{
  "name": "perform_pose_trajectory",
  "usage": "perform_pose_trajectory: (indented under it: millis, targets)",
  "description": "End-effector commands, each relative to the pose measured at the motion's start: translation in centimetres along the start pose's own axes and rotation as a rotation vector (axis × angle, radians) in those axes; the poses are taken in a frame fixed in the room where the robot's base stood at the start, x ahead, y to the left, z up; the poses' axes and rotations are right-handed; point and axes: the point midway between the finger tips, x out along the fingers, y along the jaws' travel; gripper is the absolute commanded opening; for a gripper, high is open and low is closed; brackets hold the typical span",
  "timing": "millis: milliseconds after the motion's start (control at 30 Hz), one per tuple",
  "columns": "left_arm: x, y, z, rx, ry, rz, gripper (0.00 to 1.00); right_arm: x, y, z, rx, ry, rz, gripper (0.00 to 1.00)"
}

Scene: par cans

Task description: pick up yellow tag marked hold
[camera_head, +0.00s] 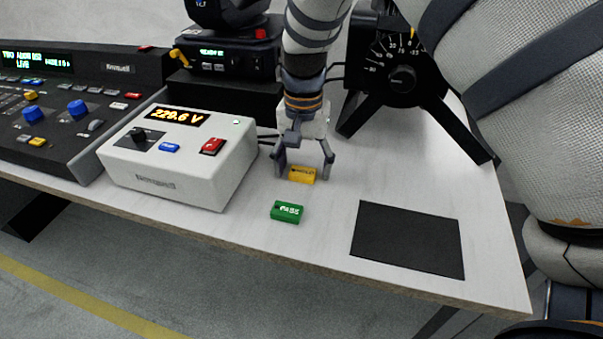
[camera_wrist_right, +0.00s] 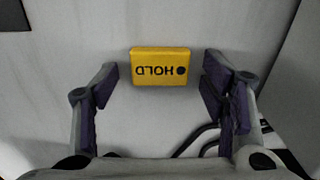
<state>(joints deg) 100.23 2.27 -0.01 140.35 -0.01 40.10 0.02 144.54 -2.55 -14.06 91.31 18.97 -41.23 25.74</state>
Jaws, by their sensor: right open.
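The yellow tag marked HOLD (camera_head: 302,174) lies flat on the white table, behind the green tag. In the right wrist view the yellow tag (camera_wrist_right: 160,67) shows upside down, between and slightly beyond the fingertips. My right gripper (camera_head: 304,170) is open over it, with one finger on either side. In the right wrist view both fingers of the right gripper (camera_wrist_right: 160,85) stand apart from the tag, with gaps on both sides. My left gripper is not in view.
A green PASS tag (camera_head: 287,212) lies in front of the yellow one. A white meter box (camera_head: 180,150) stands left, a black mat (camera_head: 408,240) lies right, and a black dial stand (camera_head: 402,80) is behind. The table's front edge (camera_head: 250,247) is near.

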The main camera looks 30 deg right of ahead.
Motion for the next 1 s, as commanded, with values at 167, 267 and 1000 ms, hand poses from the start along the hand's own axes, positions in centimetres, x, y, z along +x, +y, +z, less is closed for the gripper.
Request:
perform_pose_trajectory:
  millis: [167, 267, 1000]
  targets:
    - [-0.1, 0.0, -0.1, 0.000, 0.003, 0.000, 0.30, -0.3, 0.0, 0.0, 0.000, 0.002, -0.002, 0.49]
    - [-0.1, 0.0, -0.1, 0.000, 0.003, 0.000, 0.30, -0.3, 0.0, 0.0, -0.001, 0.002, -0.002, 0.26]
    - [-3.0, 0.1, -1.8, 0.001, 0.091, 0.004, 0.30, -9.2, 3.2, 2.0, 0.000, 0.016, -0.017, 0.24]
